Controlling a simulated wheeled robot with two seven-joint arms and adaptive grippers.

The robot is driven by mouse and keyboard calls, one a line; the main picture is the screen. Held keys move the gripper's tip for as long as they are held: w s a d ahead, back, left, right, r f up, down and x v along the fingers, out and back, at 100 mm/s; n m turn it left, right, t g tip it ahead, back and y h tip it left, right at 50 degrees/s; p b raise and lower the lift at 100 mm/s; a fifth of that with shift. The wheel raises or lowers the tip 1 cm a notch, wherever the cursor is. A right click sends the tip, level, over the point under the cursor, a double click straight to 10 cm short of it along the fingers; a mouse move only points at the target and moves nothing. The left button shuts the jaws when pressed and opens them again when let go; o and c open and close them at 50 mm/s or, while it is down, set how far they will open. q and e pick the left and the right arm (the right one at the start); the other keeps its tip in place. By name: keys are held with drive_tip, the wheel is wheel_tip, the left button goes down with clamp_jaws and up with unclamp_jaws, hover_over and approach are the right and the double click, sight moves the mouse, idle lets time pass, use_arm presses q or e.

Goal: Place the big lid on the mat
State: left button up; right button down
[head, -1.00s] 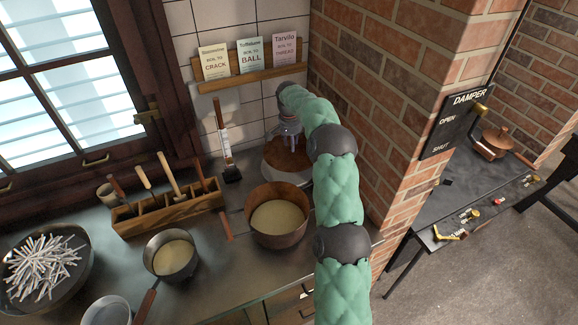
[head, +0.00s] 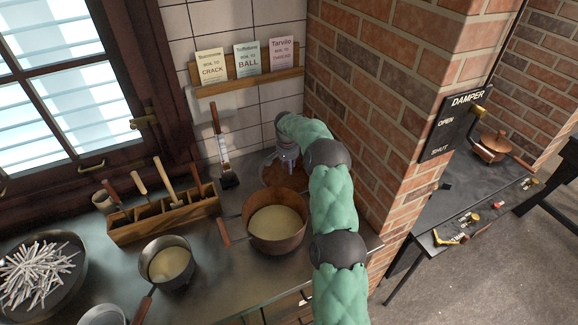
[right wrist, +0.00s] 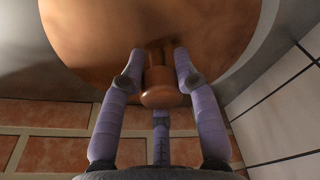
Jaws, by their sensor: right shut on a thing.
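The big lid (head: 272,176) is a round copper-brown disc in the back corner of the counter, behind the large copper pot (head: 247,214). My right gripper (head: 287,163) is above the lid. In the right wrist view the lid (right wrist: 150,22) fills the top, and the fingers (right wrist: 160,72) are shut around its brown knob (right wrist: 161,96). A pale grey surface shows around the lid's edge; I cannot tell whether it is the mat or whether the lid touches it. My left gripper is not in view.
Brick wall (head: 370,110) stands close on the right of my arm, tiled wall behind. The large pot is close in front of the lid. A brush (head: 223,150), a wooden tool box (head: 165,216) and a small pan (head: 167,264) stand to the left.

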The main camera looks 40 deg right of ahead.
sight(288, 175)
drive_tip(key=shift+f, duration=0.1)
drive_tip(key=c, duration=0.9)
unclamp_jaws()
drive_tip(key=shift+f, duration=0.1)
drive_tip(key=r, duration=0.4)
drive_tip(key=a+r+p, duration=0.1)
drive_tip(key=r, duration=0.3)
drive_tip(key=s+r, duration=0.1)
drive_tip(key=r, duration=0.3)
drive_tip(key=shift+a+r+p, duration=0.1)
drive_tip(key=shift+a+p, duration=0.2)
drive_tip(key=shift+p, duration=0.1)
drive_tip(key=shift+w, duration=0.1)
